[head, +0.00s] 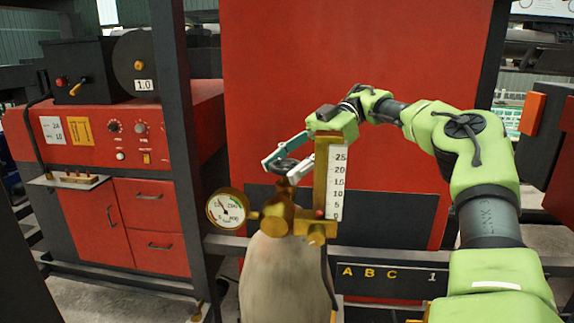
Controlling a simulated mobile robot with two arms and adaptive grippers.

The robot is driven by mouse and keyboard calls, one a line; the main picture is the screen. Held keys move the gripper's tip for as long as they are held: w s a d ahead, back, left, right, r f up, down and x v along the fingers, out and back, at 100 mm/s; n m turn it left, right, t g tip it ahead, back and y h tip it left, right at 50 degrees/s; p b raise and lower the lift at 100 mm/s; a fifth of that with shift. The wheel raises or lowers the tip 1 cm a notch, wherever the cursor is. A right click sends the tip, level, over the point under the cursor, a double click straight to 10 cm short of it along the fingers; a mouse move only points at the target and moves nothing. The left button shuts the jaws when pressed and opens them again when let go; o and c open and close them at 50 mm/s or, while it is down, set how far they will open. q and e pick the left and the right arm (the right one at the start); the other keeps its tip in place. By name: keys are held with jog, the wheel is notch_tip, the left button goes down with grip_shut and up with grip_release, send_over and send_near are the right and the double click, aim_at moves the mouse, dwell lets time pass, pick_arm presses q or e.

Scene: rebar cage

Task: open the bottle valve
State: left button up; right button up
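A pale gas bottle (283,280) stands upright at the bottom centre. Its brass valve body (278,215) is on top, with a dark round valve knob (287,166) above it. A round pressure gauge (227,208) is on the left of the valve and a brass flow gauge with a white scale (337,180) on its right. My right gripper (279,168) reaches in from the right behind the flow gauge, its two fingers apart on either side of the knob. I cannot tell whether they press on it. My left gripper is out of view.
A red machine cabinet (138,205) with dials and a wire reel (137,60) stands at the left. A large red panel (270,75) is behind the bottle. A dark post (180,140) and a dark rail marked A B C (385,273) are close to the bottle.

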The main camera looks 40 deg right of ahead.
jog(key=o, duration=0.4)
jog(key=shift+o, duration=0.2)
jog(key=shift+m+t, duration=0.4)
jog(key=shift+t, duration=0.1)
